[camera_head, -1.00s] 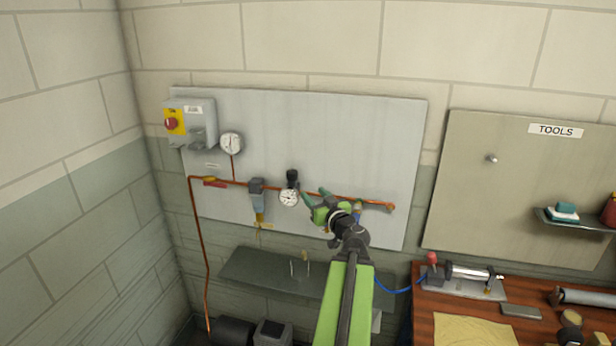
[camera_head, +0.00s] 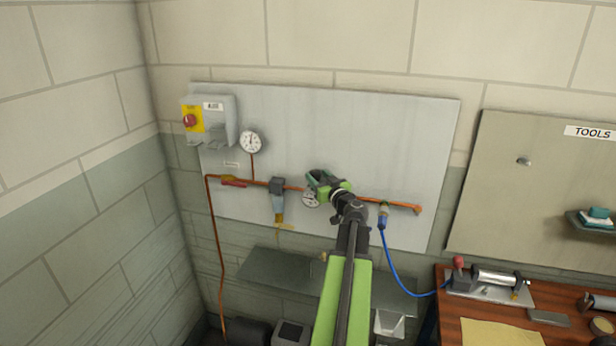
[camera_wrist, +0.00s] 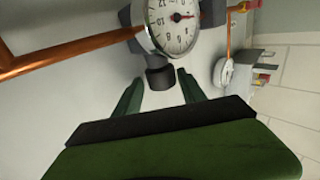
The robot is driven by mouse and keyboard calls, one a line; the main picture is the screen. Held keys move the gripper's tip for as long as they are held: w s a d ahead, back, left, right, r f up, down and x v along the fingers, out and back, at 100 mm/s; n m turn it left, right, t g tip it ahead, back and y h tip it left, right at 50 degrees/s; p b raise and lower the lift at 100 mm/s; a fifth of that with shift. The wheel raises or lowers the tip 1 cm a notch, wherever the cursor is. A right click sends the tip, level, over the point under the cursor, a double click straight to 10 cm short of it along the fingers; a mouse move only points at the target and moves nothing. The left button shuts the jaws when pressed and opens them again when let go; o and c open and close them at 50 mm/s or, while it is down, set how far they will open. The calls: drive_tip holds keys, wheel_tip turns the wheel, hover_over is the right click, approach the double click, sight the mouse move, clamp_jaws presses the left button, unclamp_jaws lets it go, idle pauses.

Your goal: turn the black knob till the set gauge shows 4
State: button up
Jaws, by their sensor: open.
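The black knob (camera_wrist: 160,77) shows in the wrist view, between the two green fingertips of my open gripper (camera_wrist: 159,76). A small gap shows on either side of it, and I see no contact. In the head view my gripper (camera_head: 318,177) covers the knob. The set gauge (camera_wrist: 173,24) is beside the knob, white-faced with a red needle; it looks tilted in the wrist view and its exact reading is unclear. In the head view the same gauge (camera_head: 310,200) is partly hidden below my gripper.
A copper pipe (camera_head: 375,200) runs along the grey panel (camera_head: 400,130). Another round gauge (camera_head: 250,141) and a grey box with a red switch (camera_head: 190,120) are at upper left. A blue hose (camera_head: 395,260) hangs at right, near the wooden bench (camera_head: 480,325).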

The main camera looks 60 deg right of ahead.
drive_tip(key=shift+c, duration=0.2)
drive_tip(key=shift+w+a, duration=0.1)
drive_tip(key=shift+w, duration=0.05)
drive_tip(key=c, duration=1)
drive_tip(key=shift+w, duration=0.15)
clamp_jaws()
drive_tip(key=shift+a, duration=0.1)
